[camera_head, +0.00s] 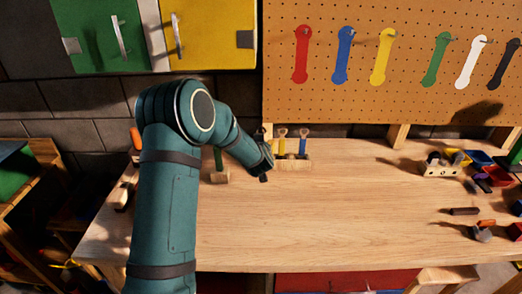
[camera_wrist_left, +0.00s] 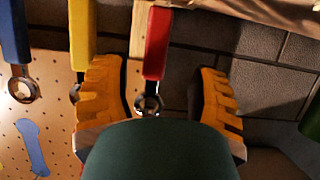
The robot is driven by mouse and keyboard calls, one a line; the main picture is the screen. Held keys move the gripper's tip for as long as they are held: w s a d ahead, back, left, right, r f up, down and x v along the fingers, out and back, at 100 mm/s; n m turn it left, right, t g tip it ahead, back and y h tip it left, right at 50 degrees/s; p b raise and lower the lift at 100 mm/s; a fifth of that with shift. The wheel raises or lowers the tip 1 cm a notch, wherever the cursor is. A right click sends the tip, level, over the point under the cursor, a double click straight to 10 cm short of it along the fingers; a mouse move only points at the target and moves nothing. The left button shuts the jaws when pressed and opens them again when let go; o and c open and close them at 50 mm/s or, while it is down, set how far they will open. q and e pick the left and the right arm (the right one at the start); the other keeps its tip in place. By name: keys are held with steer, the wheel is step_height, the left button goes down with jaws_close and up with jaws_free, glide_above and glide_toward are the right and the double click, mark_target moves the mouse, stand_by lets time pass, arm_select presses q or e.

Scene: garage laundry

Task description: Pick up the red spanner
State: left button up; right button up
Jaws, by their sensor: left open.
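The red spanner (camera_wrist_left: 156,45), with a red handle and a metal ring end, shows in the left wrist view between the two yellow fingers of my left gripper (camera_wrist_left: 158,70). The fingers are open, with a visible gap on each side of the spanner. My right gripper is not in view.
Coloured spanner shapes, including a red one (camera_head: 302,55), are on the pegboard (camera_head: 400,100) behind. Small bins (camera_head: 480,158) and loose tools are at the right. The middle of the workbench (camera_head: 330,225) is clear.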

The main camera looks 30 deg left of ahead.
arm_select(q)
steer(key=shift+d+x, duration=0.15)
steer(key=shift+x, duration=1.2)
steer(key=shift+d+x, duration=0.15)
steer(key=shift+x, duration=1.25)
steer(key=shift+w+f, duration=0.1)
steer(key=shift+c, duration=0.2)
jaws_close()
